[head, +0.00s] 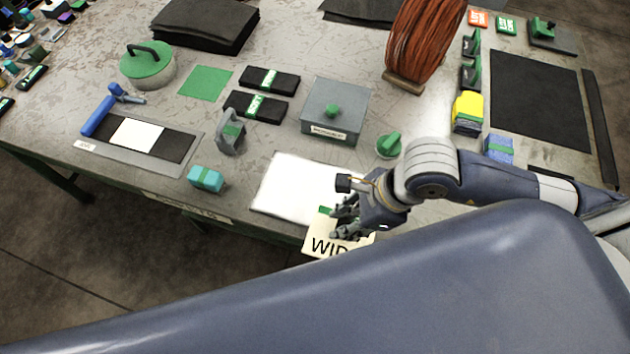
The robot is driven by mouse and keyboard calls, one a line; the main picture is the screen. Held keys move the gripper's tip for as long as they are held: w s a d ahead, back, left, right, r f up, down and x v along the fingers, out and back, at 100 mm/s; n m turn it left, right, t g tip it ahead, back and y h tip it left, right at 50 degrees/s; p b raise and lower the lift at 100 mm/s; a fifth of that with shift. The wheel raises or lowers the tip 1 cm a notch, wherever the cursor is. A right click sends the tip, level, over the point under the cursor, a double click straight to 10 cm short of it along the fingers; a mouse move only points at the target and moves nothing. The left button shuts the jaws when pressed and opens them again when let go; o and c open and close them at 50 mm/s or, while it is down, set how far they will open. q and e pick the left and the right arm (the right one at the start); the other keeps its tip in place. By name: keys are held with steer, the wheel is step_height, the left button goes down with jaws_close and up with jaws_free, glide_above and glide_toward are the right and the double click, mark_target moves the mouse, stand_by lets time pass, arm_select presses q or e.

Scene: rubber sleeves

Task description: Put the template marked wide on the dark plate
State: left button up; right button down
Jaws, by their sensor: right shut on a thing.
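The template (318,246) is a cream card with black letters that read "WID"; the rest of the word is hidden by my body in the foreground. My right gripper (348,222) is shut on its upper part, at the table's front edge, just in front of a white sheet. A large flat dark plate (540,98) lies on the right side of the table, bare on top. A smaller dark surface (172,143) with a white patch lies on a grey board at the left; I cannot tell for certain which is the task's plate. My left gripper is not in view.
The white sheet (290,190) lies at the table's front. An orange-brown coil (425,40) rises at the back.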

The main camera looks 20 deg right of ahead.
steer(key=w+b, duration=0.1)
steer(key=w, duration=0.1)
steer(key=w+b, duration=0.1)
steer(key=shift+a+f+b, duration=0.2)
steer(key=shift+f+b, duration=0.1)
steer(key=shift+b, duration=0.05)
steer(key=w+p, duration=0.1)
steer(key=w, duration=0.2)
steer(key=w+p, duration=0.1)
steer(key=w, duration=0.2)
steer(key=w+a+p, duration=0.1)
steer(key=w+p, duration=0.1)
steer(key=w, duration=0.1)
steer(key=shift+w+f, duration=0.2)
steer(key=shift+w, duration=0.3)
steer(key=shift+w+f, duration=0.15)
step_height(320, 180, down, 3)
steer(key=shift+r+p, duration=0.15)
steer(key=shift+p, duration=0.55)
steer(key=shift+f, duration=0.35)
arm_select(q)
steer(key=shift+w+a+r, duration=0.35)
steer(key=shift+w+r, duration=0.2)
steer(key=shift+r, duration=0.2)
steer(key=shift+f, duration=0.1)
arm_select(e)
steer(key=shift+f, duration=0.15)
